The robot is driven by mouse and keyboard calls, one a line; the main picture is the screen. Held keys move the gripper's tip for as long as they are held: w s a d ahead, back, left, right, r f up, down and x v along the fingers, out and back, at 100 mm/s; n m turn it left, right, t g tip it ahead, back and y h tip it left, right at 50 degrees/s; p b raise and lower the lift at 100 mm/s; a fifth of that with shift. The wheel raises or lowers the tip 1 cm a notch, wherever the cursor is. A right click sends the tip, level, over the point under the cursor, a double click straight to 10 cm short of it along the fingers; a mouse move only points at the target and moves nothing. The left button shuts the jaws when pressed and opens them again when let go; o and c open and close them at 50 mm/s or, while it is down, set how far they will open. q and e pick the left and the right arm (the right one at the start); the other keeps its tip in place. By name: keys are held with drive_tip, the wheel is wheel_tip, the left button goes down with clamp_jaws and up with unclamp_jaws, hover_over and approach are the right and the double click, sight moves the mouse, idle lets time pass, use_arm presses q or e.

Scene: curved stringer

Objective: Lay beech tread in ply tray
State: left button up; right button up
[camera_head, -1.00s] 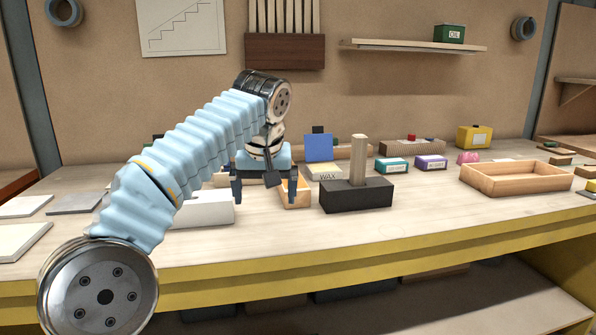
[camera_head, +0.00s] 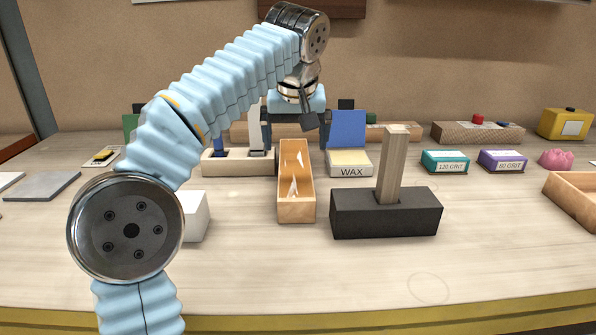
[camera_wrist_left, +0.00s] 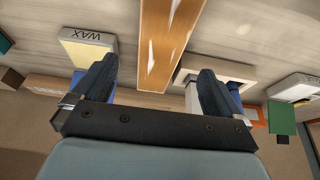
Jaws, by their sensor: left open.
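A pale wooden slat (camera_head: 394,165), which looks like the beech tread, stands upright in a black block (camera_head: 386,215). A shallow light-wood tray (camera_head: 572,203), probably the ply tray, is cut off by the right edge of the head view. My left gripper (camera_head: 296,148) is open and empty, pointing down at the far end of a narrow wooden box (camera_head: 297,208), left of the slat. In the left wrist view the box (camera_wrist_left: 165,45) shows between and beyond the open fingers (camera_wrist_left: 155,90). My right gripper is not in view.
A WAX block (camera_head: 350,163) with a blue card behind it stands left of the slat. Grit boxes (camera_head: 445,161) lie to its right. A pale holder (camera_head: 238,162) is left of the narrow box. The front of the bench is clear.

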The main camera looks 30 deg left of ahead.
sight(295, 164)
use_arm(q)
drive_tip(key=x, duration=0.9)
drive_tip(key=shift+a+r, duration=0.1)
drive_tip(key=shift+c, duration=0.3)
drive_tip(key=shift+r, duration=0.1)
drive_tip(key=c, duration=1.6)
drive_tip(key=shift+r, duration=0.2)
